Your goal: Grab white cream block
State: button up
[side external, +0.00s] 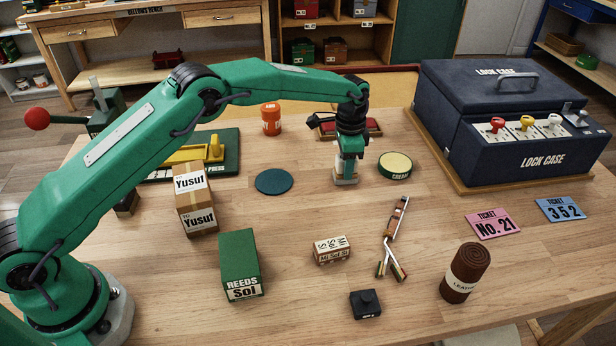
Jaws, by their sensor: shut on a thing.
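My green arm reaches over the table from the left, and my gripper (347,168) points straight down near the middle of the table. It is shut on a small white cream block (345,181). The block's upper part is partly hidden by the jaws. It is at or just above the wooden table top; I cannot tell whether it touches.
A round tin labelled CREAM (395,166) stands close on the right. A dark blue disc (274,181) lies to the left. A red object (372,128) lies behind, and an orange jar (271,119) stands back left. The LOCK CASE (518,160) fills the right.

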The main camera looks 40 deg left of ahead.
jog(key=shift+r, duration=0.2)
jog(key=shift+r, duration=0.55)
notch_tip(320, 180, up, 3)
jog(key=shift+f, duration=0.1)
jog(key=s+d+r, duration=0.6)
jog(key=s+d, duration=0.2)
jog(key=shift+s+r, duration=0.2)
jog(key=shift+r, duration=0.15)
